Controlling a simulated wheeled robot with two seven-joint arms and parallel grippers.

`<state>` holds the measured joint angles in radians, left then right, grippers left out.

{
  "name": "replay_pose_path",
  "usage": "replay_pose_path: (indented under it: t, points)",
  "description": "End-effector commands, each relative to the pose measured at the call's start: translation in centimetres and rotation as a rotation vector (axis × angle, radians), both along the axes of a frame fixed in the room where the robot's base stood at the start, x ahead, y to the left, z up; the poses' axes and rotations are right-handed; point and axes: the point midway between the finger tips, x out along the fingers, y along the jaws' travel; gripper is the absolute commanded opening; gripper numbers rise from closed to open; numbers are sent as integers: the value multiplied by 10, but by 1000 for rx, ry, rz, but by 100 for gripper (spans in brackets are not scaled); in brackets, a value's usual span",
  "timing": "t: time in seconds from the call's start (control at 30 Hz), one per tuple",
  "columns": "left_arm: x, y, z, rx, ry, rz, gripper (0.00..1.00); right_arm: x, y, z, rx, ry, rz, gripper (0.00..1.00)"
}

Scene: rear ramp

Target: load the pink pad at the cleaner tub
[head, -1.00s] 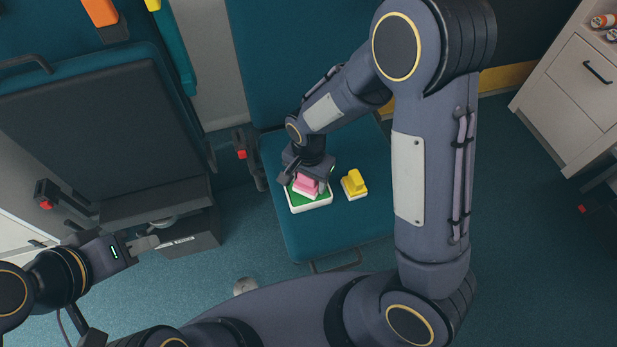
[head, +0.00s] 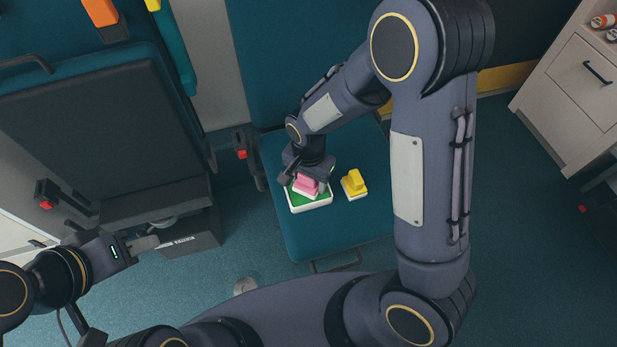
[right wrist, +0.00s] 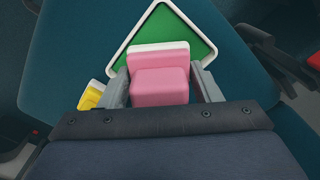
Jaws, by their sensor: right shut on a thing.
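The pink pad (head: 307,184) is a pink block with a white base layer. My right gripper (head: 305,181) is shut on it, a finger on each side in the right wrist view (right wrist: 161,88). The cleaner tub (head: 311,207) is a shallow white-rimmed tray with a green inside; it also shows in the right wrist view (right wrist: 122,68). The pad is over the tub's green area; I cannot tell whether it touches it. My left gripper (head: 143,244) is at the lower left, far from the tub, and seems empty with its fingers apart.
A yellow pad (head: 355,183) with a white base stands just right of the tub. Both are on a teal seat (head: 345,229). A dark folded seat (head: 105,135) is at the left, and a white drawer cabinet (head: 575,85) at the right.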

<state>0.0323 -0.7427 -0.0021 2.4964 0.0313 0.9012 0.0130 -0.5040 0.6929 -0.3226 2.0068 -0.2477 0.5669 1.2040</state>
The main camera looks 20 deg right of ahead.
Motion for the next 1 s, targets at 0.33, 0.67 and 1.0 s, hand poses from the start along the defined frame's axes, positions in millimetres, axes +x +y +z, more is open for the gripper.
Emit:
replay_pose_path:
  t: [0.33, 0.67, 1.0]
  points:
    - [0, 0, 24, 0, 0, 0, 34, 0, 0, 28, 0, 0, -1, 39]
    - [0, 0, 46, 0, 0, 0, 34, 0, 0, 55, 1, -1, 0, 39]
    - [0, 0, 59, 0, 0, 0, 34, 0, 0, 70, 0, 0, 0, 39]
